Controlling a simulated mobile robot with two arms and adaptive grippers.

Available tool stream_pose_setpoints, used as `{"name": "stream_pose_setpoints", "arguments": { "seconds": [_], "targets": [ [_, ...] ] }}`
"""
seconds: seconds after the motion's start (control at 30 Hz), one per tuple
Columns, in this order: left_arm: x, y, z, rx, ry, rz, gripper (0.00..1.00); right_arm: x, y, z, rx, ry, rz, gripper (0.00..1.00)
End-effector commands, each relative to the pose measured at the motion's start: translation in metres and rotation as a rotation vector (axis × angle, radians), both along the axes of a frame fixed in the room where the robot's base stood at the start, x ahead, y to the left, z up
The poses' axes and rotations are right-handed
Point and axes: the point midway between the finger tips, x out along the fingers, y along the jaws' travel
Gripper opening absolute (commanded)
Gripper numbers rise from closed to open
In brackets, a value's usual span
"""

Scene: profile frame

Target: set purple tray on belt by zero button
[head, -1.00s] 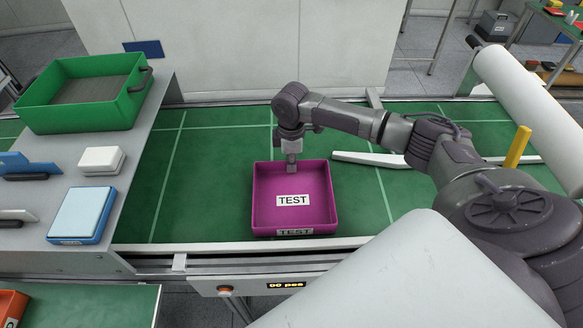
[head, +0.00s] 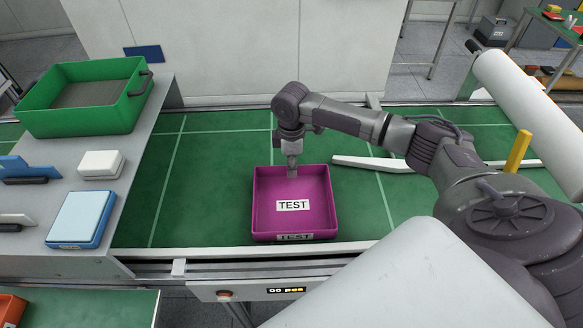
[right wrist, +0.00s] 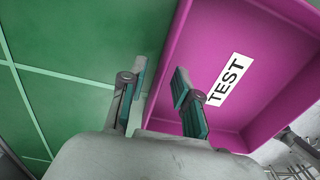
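The purple tray (head: 322,217), with TEST labels inside and on its front, sits upright on the green belt (head: 215,205), close to the belt's front edge. The orange zero button (head: 224,296) is on the panel below the front edge, left of the "00 pcs" display (head: 286,290). My right gripper (head: 292,168) is at the tray's far wall. In the right wrist view the gripper (right wrist: 160,85) is open, its fingers apart on either side of the tray's wall (right wrist: 163,70). My left gripper is out of view.
A grey counter at left carries a green crate (head: 133,111), a white box (head: 101,164) and a blue box (head: 82,217). A white bar (head: 378,162) lies on the belt behind my arm, near a yellow post (head: 518,151). The belt left of the tray is clear.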

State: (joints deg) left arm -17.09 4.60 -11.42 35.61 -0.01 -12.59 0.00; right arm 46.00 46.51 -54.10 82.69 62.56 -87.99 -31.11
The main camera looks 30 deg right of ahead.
Motion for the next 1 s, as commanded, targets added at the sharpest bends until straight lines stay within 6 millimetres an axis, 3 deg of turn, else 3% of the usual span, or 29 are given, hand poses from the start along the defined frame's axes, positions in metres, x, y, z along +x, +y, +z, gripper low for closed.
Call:
{"name": "stream_pose_setpoints", "arguments": {
  "seconds": [0.3, 0.5, 0.7, 1.0],
  "targets": [
    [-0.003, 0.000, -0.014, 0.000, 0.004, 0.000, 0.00, 0.002, -0.001, 0.066, 0.000, -0.004, 0.000, 0.31],
    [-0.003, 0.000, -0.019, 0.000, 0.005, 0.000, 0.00, 0.003, -0.001, 0.097, 0.000, -0.001, -0.001, 0.31],
    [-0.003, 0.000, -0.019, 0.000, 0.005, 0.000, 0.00, 0.002, -0.001, 0.108, 0.000, 0.000, -0.001, 0.31],
    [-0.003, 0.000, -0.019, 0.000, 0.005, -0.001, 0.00, 0.002, -0.001, 0.108, 0.000, 0.000, -0.001, 0.31]
  ]
}}
